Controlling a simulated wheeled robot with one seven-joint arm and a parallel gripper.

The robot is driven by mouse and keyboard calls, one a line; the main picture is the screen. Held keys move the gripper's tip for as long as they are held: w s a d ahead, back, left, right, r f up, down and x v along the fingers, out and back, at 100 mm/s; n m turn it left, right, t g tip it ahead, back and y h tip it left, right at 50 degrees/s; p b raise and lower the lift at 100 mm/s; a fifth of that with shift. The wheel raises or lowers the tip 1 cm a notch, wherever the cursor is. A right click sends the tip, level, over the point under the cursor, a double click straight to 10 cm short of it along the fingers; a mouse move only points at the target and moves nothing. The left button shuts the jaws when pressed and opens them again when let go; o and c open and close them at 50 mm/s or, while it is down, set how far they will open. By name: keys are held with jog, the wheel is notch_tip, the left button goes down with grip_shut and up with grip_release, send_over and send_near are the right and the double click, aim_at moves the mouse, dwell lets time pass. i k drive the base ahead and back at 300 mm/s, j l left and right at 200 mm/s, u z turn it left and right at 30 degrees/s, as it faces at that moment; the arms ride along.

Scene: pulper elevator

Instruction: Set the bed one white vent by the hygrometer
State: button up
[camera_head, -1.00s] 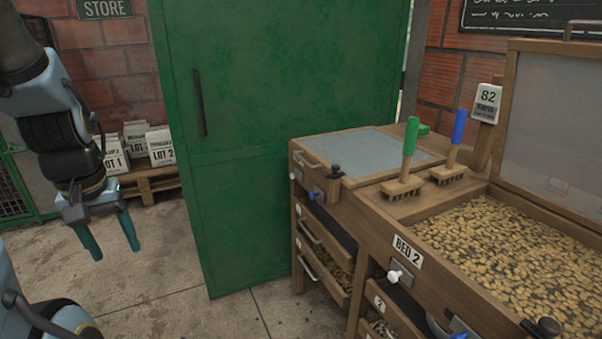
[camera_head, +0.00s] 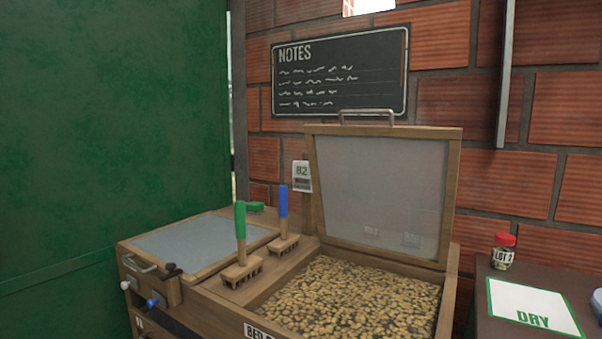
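The hygrometer (camera_head: 302,176) is a small white panel reading 82, on a post behind the beds. Bed one appears to be the left bed (camera_head: 205,244), with its framed lid shut. My gripper is not in view.
A green-handled rake (camera_head: 240,235) and a blue-handled rake (camera_head: 283,218) stand between the beds. A green door (camera_head: 110,140) fills the left. At right, a dark table (camera_head: 492,322) holds a LOT 2 jar (camera_head: 503,252) and a DRY card (camera_head: 535,308). A notes board (camera_head: 340,72) hangs behind.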

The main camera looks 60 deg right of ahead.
aim_at(132, 281)
jog(key=i+l+u, duration=0.2)
jog(key=l, duration=0.15)
jog(key=i+l+u, duration=0.2)
jog(key=l, duration=0.2)
jog(key=i+l+u, duration=0.2)
jog(key=l, duration=0.2)
